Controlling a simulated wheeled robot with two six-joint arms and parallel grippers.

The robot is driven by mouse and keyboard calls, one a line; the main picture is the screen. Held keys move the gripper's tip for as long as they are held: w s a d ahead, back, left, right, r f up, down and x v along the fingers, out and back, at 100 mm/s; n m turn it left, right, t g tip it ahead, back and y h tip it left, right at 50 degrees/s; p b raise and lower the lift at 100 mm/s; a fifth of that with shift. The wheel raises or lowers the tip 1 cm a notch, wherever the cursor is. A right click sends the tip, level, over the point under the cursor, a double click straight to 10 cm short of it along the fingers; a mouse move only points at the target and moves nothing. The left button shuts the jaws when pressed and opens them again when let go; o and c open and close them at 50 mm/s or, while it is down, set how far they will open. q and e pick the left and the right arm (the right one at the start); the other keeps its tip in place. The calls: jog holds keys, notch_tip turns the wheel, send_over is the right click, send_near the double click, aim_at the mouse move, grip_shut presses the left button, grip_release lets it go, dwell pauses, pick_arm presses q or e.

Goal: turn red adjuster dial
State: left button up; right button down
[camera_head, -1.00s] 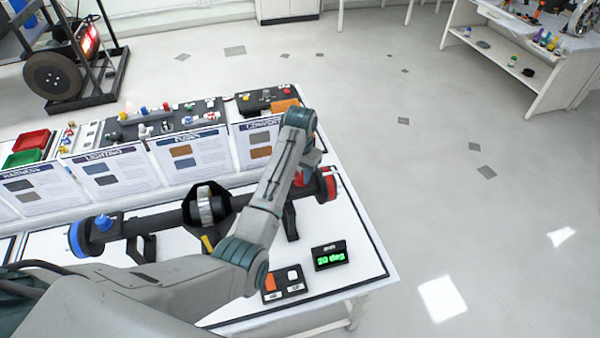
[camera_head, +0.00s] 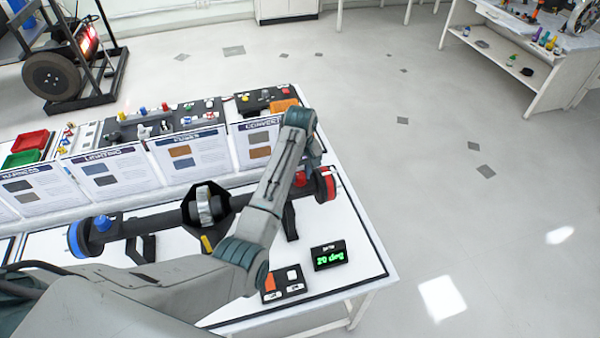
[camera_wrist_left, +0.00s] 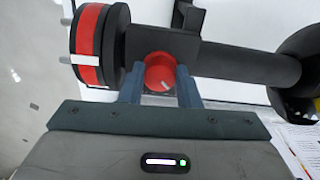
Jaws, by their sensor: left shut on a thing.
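The red adjuster dial (camera_wrist_left: 160,75) sits on the dark axle beside the red-banded hub, with a white mark on its face. My left gripper (camera_wrist_left: 160,88) is shut on the dial, one finger on each side of it. In the head view the dial (camera_head: 300,178) shows only in part behind my left wrist, and the fingers are hard to make out there. The red hub (camera_head: 326,184) is at the right end of the axle. A small display (camera_head: 329,255) with green digits, which look like 20 deg, stands on the table. My right gripper is not in view.
A blue adjuster dial (camera_head: 103,223) and blue hub (camera_head: 78,238) are at the axle's left end. A switch box (camera_head: 284,285) with orange and white buttons lies near the front edge. Label cards (camera_head: 186,157) line the back. Floor to the right is clear.

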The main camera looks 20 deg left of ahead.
pick_arm(q)
jog(key=shift+n, duration=0.6)
jog(key=o, duration=1)
